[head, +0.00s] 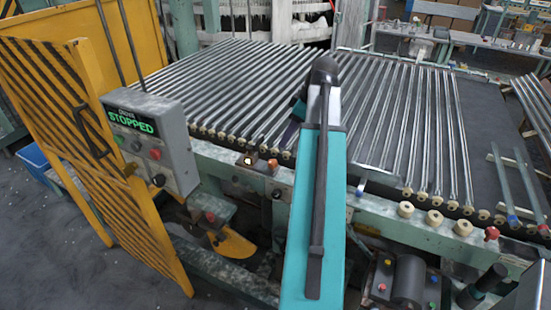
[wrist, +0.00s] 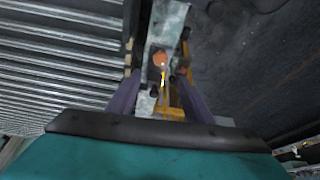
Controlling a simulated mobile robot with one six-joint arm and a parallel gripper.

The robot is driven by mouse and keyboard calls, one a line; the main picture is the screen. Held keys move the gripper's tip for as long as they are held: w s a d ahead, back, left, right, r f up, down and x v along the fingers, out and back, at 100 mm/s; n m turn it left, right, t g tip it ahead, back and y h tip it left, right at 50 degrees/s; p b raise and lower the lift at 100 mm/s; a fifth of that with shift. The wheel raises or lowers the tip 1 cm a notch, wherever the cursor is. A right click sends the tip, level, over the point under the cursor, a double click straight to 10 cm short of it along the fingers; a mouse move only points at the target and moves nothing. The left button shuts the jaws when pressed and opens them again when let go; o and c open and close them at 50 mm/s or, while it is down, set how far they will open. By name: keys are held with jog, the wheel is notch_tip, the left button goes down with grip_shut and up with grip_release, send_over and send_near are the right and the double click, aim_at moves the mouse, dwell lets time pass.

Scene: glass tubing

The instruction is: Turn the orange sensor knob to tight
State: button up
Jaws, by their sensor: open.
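The orange sensor knob (head: 272,163) sits on the front rail of the tube bed, just left of my teal arm in the head view. In the wrist view the orange knob (wrist: 160,59) shows ahead, between and beyond my two purple fingers. My gripper (wrist: 158,88) is open, with nothing seen between the fingers. It is apart from the knob as far as I can tell. In the head view my arm hides most of the gripper; only a bit of purple shows at its left side. Any tightness mark on the knob is too small to read.
A grey control box (head: 152,140) reading "STOPPED" stands left of the knob. A yellow striped gate (head: 85,150) is open at the left. Rows of glass tubes (head: 215,95) lie on rollers behind the rail. Several cream knobs (head: 434,217) line the rail at right.

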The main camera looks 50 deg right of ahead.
aim_at(273, 161)
jog(key=shift+p+x, duration=1.6)
jog(key=shift+x, duration=4.85)
jog(key=c, duration=1)
